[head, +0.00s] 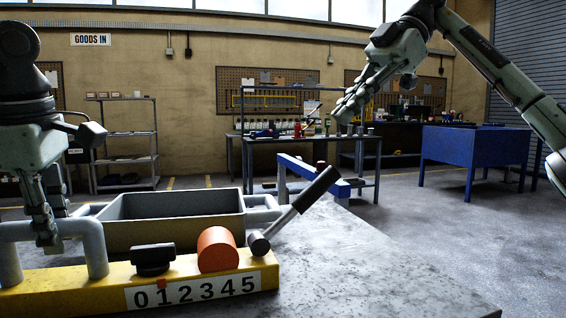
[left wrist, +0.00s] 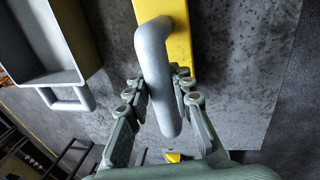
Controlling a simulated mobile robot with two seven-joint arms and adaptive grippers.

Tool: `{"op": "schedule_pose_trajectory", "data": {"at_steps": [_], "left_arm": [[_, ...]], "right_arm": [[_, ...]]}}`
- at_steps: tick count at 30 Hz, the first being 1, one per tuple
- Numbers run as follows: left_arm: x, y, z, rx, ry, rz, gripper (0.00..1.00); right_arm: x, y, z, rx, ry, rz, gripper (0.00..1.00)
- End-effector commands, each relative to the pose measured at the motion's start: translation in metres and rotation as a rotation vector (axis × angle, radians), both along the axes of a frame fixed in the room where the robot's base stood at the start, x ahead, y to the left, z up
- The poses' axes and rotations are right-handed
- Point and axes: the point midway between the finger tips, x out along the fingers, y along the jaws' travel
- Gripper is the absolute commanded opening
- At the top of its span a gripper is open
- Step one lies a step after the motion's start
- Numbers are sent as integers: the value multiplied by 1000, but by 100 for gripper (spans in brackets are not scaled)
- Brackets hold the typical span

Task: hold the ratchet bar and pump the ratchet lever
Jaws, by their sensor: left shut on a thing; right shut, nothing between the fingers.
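The yellow ratchet bar (head: 98,287) lies along the front of the grey table, with a "0 1 2 3 4 5" scale on its face. A grey tube handle (head: 42,230) stands on its left part and also shows in the left wrist view (left wrist: 154,52). My left gripper (head: 48,232) points down, shut on this handle, with a finger on each side. The ratchet lever (head: 297,208), a metal arm with a black grip, tilts up to the right at the bar's right end. My right gripper (head: 350,107) is shut and empty, high above and apart from the lever.
An orange cylinder (head: 217,250) and a black knob (head: 153,259) sit on the bar. A grey open tray (head: 172,231) with side handles stands behind it. A blue beam (head: 316,175) rises beyond the lever. The table's right part (head: 390,268) is clear.

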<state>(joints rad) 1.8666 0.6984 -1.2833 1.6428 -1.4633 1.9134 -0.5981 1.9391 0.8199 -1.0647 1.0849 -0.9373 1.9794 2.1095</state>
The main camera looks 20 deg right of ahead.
Motion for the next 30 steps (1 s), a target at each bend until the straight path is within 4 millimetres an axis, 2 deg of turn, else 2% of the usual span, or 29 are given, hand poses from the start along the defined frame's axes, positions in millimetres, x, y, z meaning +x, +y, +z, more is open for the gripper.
{"op": "schedule_pose_trajectory", "data": {"at_steps": [1,6,18,23,30], "left_arm": [[0,0,1,-1,-2,1,0],[0,1,1,0,-2,1,0],[0,1,1,0,-2,2,0],[0,1,1,0,-2,2,0],[0,1,1,-1,-3,3,0]], "right_arm": [[-2,6,10,-36,-10,-8,0],[-6,13,24,-101,-19,-32,0],[-6,15,23,-107,-17,-34,0],[-5,22,12,-109,-14,-31,0],[-4,48,-25,-110,-16,-32,0]]}}
